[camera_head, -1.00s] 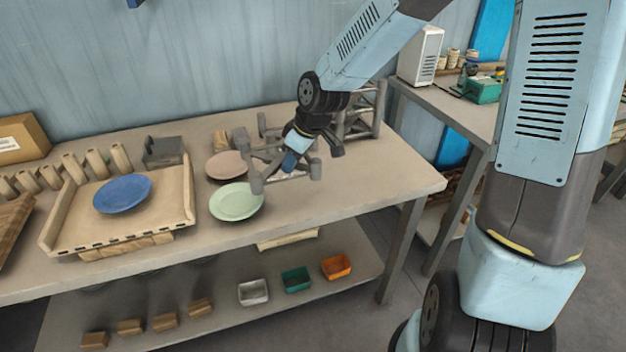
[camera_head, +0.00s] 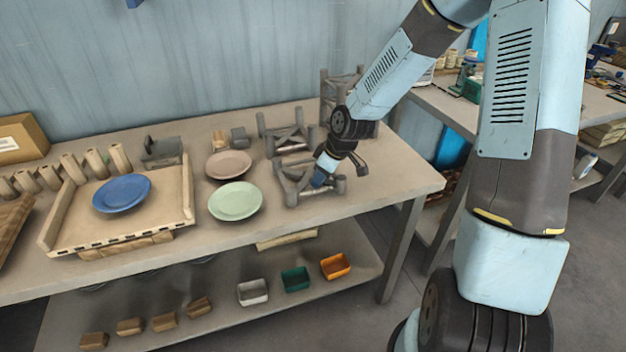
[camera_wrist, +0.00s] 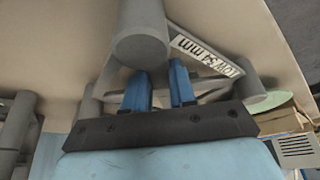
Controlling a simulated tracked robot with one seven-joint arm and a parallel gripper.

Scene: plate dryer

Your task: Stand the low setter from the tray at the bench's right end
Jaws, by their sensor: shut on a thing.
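My gripper (camera_head: 324,177) is shut on a low grey setter (camera_head: 292,187), an open frame of bars with round posts. The setter is upright over the right part of the bench (camera_head: 385,180), right of the green plate. I cannot tell whether its feet touch the bench top. In the wrist view my blue fingers (camera_wrist: 160,90) are at a bar of the setter (camera_wrist: 140,38), which carries a white printed label. The tray (camera_head: 62,215) at the left of the bench holds a blue plate (camera_head: 122,193).
Another low grey setter (camera_head: 284,135) stands just behind the held one, and a taller grey frame (camera_head: 328,88) is at the back. A green plate (camera_head: 235,201) and a pinkish plate (camera_head: 228,164) lie to the left. The bench's right end is clear.

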